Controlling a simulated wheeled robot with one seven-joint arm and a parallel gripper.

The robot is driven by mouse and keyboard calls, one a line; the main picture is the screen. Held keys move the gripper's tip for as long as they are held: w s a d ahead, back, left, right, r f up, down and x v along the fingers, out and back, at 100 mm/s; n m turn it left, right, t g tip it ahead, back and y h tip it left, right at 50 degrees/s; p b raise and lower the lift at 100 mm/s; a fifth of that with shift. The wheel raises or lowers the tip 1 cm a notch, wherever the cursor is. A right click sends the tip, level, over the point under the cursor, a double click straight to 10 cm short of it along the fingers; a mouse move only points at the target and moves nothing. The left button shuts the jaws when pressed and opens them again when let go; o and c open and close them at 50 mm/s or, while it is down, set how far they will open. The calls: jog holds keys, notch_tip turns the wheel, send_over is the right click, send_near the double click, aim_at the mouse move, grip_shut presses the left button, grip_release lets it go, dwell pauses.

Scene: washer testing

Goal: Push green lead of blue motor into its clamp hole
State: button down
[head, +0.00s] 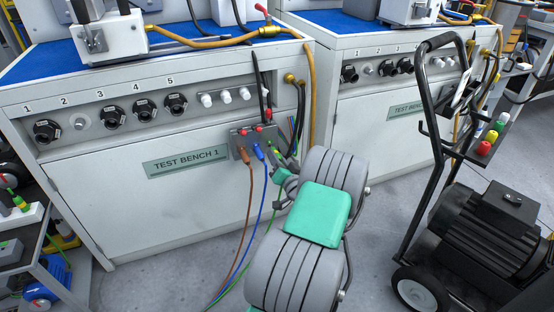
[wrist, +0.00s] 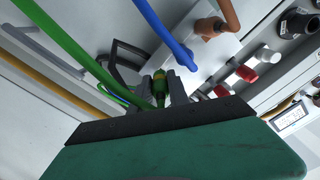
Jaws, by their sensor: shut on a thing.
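My gripper (head: 283,166) is at the front of test bench 1, just right of and below the grey clamp block (head: 240,138). It is shut on the green lead's yellow-green plug, which shows between the fingers in the wrist view (wrist: 159,86). The plug points at the block's right end; whether its tip is inside the hole is hidden. The green lead (wrist: 62,45) runs off to the upper left in the wrist view. The brown lead (head: 248,182) and blue lead (head: 265,178) have their plugs at the block, left of my gripper.
Several black knobs (head: 145,109) line the bench panel. A yellow hose (head: 309,90) runs down the bench's right edge. A black trolley with a dark motor (head: 490,235) stands at right. A blue motor (head: 47,284) sits on the lower-left shelf.

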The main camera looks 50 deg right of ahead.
jog(key=shift+x, duration=1.15)
dwell(1.0)
jog(key=c, duration=1.2)
grip_release()
jog(key=shift+o, duration=0.2)
jog(key=shift+b+v, duration=0.85)
jog(key=shift+v, duration=0.85)
jog(key=v, duration=0.3)
jog(key=shift+s+a+b, duration=0.1)
jog(key=shift+s+b, duration=0.15)
jog(key=shift+b, duration=0.1)
